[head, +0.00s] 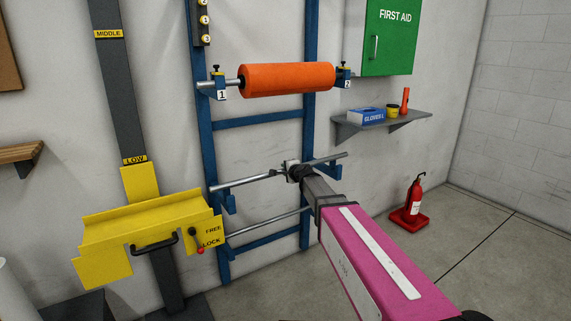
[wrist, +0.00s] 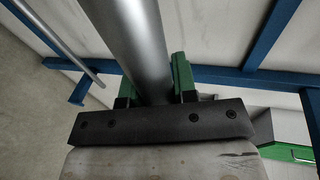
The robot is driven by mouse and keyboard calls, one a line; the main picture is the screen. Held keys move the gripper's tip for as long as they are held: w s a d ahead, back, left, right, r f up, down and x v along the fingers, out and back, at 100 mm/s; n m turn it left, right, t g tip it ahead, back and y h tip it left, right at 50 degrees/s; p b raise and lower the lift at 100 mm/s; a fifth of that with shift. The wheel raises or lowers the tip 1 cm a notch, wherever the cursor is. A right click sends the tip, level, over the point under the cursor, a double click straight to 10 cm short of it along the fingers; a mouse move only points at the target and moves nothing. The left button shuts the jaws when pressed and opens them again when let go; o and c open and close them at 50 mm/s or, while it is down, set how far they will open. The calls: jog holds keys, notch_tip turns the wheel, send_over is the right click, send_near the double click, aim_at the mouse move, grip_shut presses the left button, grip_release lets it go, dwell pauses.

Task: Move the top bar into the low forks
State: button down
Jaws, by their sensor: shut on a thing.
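A bare steel bar (head: 245,182) lies crosswise in front of the blue ladder frame, well below the orange roller. My gripper (head: 298,170) is shut on it right of its middle; in the wrist view the bar (wrist: 130,45) passes between the green fingers of my gripper (wrist: 155,88). Blue low forks show at the left upright (head: 229,204) and the right upright (head: 331,171). The bar is near both forks, slightly above in the picture; I cannot tell if it touches them. The orange roller (head: 288,79) hangs between upper brackets marked 1 and 2.
A second thin steel bar (head: 265,222) runs lower across the frame (head: 208,130). A yellow carriage (head: 150,225) with a FREE/LOCK lever stands close on the left. A shelf (head: 380,124) with small items and a fire extinguisher (head: 415,196) are at right.

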dwell(0.6)
jog(key=s+d+r+m+t+h, duration=0.15)
jog(key=d+r+m+h, duration=0.3)
jog(key=d+r, duration=1.45)
jog(key=w+a+f+n+g+y, duration=0.1)
jog(key=a+f+n+y, duration=0.3)
jog(key=a+f, duration=1.5)
jog(key=shift+w, duration=0.25)
jog(key=shift+n+g+y, duration=0.25)
notch_tip(320, 180, down, 6)
dwell(1.6)
jog(key=c, duration=0.8)
grip_release()
jog(key=shift+s, duration=0.1)
